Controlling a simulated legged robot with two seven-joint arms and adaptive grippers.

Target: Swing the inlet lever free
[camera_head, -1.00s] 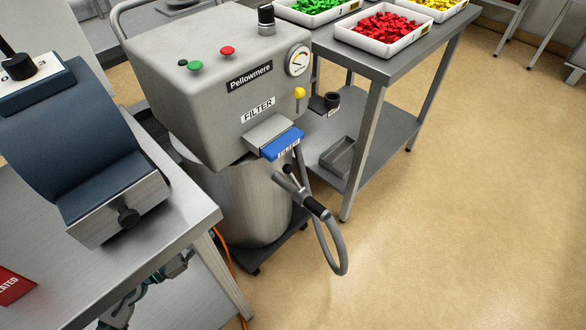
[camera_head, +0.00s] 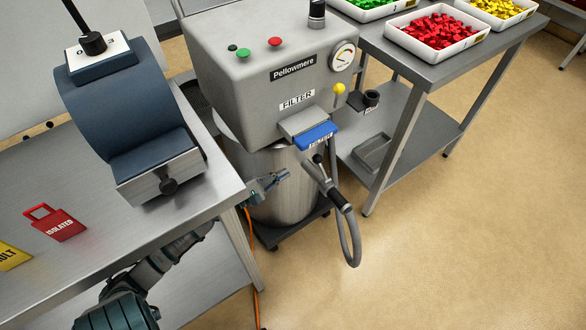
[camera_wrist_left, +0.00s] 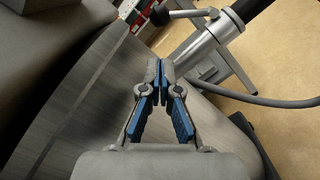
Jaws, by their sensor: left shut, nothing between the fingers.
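The inlet lever is a thin metal arm with a black ball knob (camera_head: 318,159) on the grey inlet pipe (camera_head: 328,182) at the front of the Pellowmere machine. In the left wrist view the lever's knob (camera_wrist_left: 160,16) is at top centre, with the metal pipe (camera_wrist_left: 213,50) behind and to the right. My left gripper (camera_head: 287,174) is left of the pipe, beside the steel drum. Its fingertips (camera_wrist_left: 160,64) are together and empty, lower in the wrist picture than the knob, with a gap between. My right gripper is not in view.
The steel drum (camera_head: 285,195) stands close beside my left gripper. A blue FILTER handle (camera_head: 317,135) sits above the inlet, and a grey hose (camera_head: 354,240) loops below. A workbench edge (camera_head: 225,205) is over my left arm.

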